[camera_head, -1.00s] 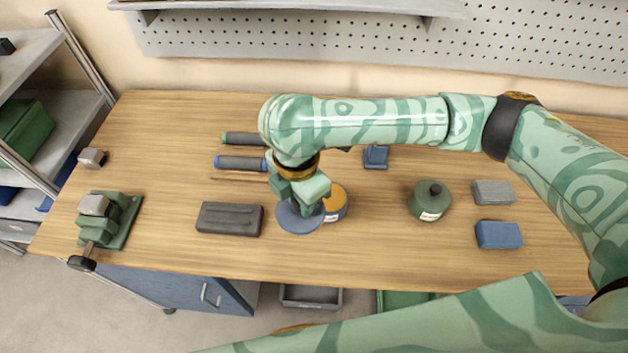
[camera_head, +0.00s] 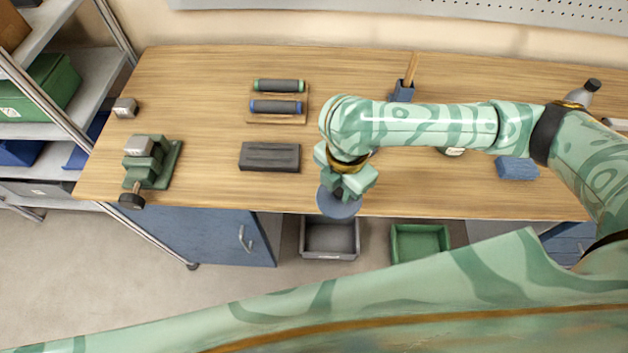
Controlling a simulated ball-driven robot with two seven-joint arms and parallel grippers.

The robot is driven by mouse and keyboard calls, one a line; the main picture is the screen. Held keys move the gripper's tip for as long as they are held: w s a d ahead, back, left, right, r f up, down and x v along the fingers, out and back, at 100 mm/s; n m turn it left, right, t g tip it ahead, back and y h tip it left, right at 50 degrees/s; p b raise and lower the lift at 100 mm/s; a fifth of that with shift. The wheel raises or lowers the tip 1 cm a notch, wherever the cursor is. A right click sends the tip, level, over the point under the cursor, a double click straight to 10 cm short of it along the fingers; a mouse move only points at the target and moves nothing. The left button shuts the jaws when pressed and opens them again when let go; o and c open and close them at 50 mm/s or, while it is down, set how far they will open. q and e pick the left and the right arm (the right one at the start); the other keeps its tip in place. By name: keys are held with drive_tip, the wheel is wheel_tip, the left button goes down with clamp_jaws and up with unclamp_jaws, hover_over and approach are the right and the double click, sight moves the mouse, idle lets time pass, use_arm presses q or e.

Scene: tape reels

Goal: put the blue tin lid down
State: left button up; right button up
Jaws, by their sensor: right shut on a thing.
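The blue tin lid (camera_head: 338,207) is a flat round disc at the table's front edge, left of the picture's lower right. My right gripper (camera_head: 343,190) is shut on it from above and holds it. The lid overlaps the front edge in the camera_head view, above the grey bin; I cannot tell its exact height. The orange-filled tin is hidden, likely behind my right arm. My left gripper is not in view.
The wooden table (camera_head: 210,185) holds a dark grey block (camera_head: 269,157), a rack with green and blue rollers (camera_head: 277,106), a green vise (camera_head: 147,160) and a blue block (camera_head: 517,168). A grey bin (camera_head: 330,254) and a green bin (camera_head: 419,260) stand below the front edge.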

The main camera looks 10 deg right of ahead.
drive_tip(key=w+f+b, duration=0.1)
drive_tip(key=w+f, duration=0.2)
drive_tip(key=w+f+b, duration=0.2)
drive_tip(key=w, duration=0.2)
drive_tip(key=w+f+b, duration=0.2)
drive_tip(key=w+f, duration=0.1)
drive_tip(key=w, duration=0.1)
drive_tip(key=shift+w+d+f, duration=0.2)
drive_tip(key=shift+f, duration=0.1)
drive_tip(key=shift+w+d+f, duration=0.15)
drive_tip(key=shift+w+f, duration=0.25)
drive_tip(key=shift+w, duration=0.05)
wheel_tip(320, 180, down, 3)
drive_tip(key=shift+w+f+b, duration=0.1)
drive_tip(key=shift+f+b, duration=0.05)
drive_tip(key=shift+b, duration=0.8)
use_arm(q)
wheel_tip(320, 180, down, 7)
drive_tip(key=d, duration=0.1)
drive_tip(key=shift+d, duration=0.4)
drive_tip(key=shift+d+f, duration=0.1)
use_arm(e)
drive_tip(key=o, duration=1)
